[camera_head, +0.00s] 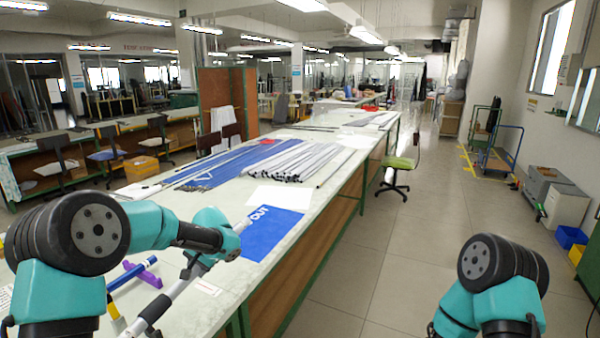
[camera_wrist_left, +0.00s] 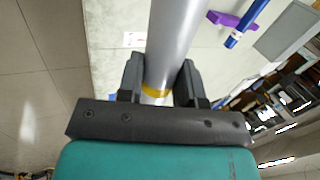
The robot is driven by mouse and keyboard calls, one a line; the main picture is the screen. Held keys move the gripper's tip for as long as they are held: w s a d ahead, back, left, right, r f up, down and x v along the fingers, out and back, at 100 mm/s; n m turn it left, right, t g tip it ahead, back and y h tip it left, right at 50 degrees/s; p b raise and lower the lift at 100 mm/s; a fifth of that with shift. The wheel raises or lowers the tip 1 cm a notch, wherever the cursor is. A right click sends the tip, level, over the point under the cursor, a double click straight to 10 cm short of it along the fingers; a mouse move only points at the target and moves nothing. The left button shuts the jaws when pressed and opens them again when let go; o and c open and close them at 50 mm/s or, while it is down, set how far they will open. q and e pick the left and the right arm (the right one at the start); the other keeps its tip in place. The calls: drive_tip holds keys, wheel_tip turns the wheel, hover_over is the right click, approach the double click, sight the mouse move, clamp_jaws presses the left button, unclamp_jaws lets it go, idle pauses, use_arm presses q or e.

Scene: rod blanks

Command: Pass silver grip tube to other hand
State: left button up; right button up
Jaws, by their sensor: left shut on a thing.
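The silver grip tube (camera_head: 160,306) slants above the near left part of the table in the head view, its lower end towards the bottom edge. My left gripper (camera_head: 194,266) is shut on it near its upper end. In the left wrist view the tube (camera_wrist_left: 174,45) runs up between the two dark fingers of the left gripper (camera_wrist_left: 160,85), with a yellow band at the grip. My right arm shows at the lower right of the head view, but its gripper is out of the picture.
A blue rod (camera_head: 127,277) rests on a purple holder (camera_head: 148,271) on the near left of the table. A blue mat (camera_head: 262,240) lies to the right of the gripper. Bundled rods (camera_head: 285,160) lie further back.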

use_arm(q)
drive_tip(key=s+d+f, duration=0.4)
drive_tip(key=s+d, duration=0.4)
drive_tip(key=s, duration=0.1)
drive_tip(key=shift+s+d+f+n, duration=0.3)
drive_tip(key=shift+s, duration=0.05)
use_arm(e)
drive_tip(key=shift+w+a, duration=0.2)
drive_tip(key=shift+a, duration=0.1)
use_arm(q)
drive_tip(key=shift+d, duration=0.1)
drive_tip(key=w+d+f+m+t+h, duration=0.1)
drive_tip(key=d+m, duration=0.3)
drive_tip(key=d, duration=0.5)
drive_tip(key=w+d+f+m+t+h, duration=0.1)
drive_tip(key=w+d+f+m, duration=0.1)
drive_tip(key=d, duration=0.7)
drive_tip(key=shift+f+m, duration=0.45)
drive_tip(key=shift+m, duration=0.55)
